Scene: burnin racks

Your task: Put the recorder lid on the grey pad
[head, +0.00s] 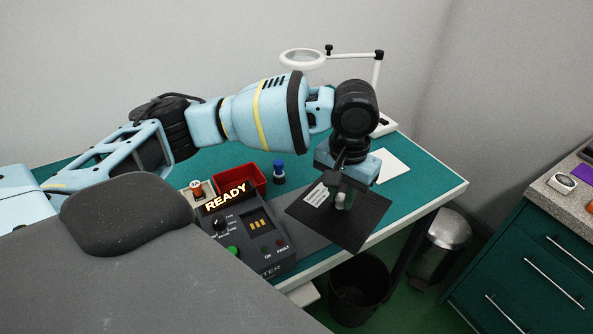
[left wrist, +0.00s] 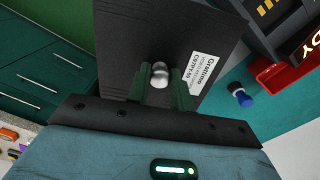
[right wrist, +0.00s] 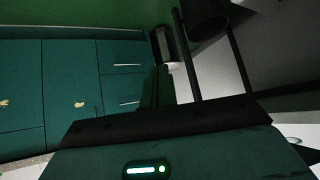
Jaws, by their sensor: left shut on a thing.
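The recorder lid (head: 360,226) is a flat black plate with a white label and a silver knob. My left gripper (head: 343,196) is shut on the knob (left wrist: 160,75), which shows between its fingers in the left wrist view. The lid (left wrist: 130,45) hangs below the gripper, over the front part of the green bench, with one corner past the edge in the head view. A grey patch that looks like the grey pad (head: 308,240) shows partly under the lid, beside the tester; the rest is hidden. My right gripper (right wrist: 156,88) is away from the bench, its fingers together and empty.
The tester (head: 250,235) with a lit READY sign stands left of the lid. Behind it are a red bin (head: 240,180) and a blue-topped item (head: 279,172). A white sheet (head: 381,166) and a magnifier lamp (head: 303,59) are at the back. Waste bins stand below the bench.

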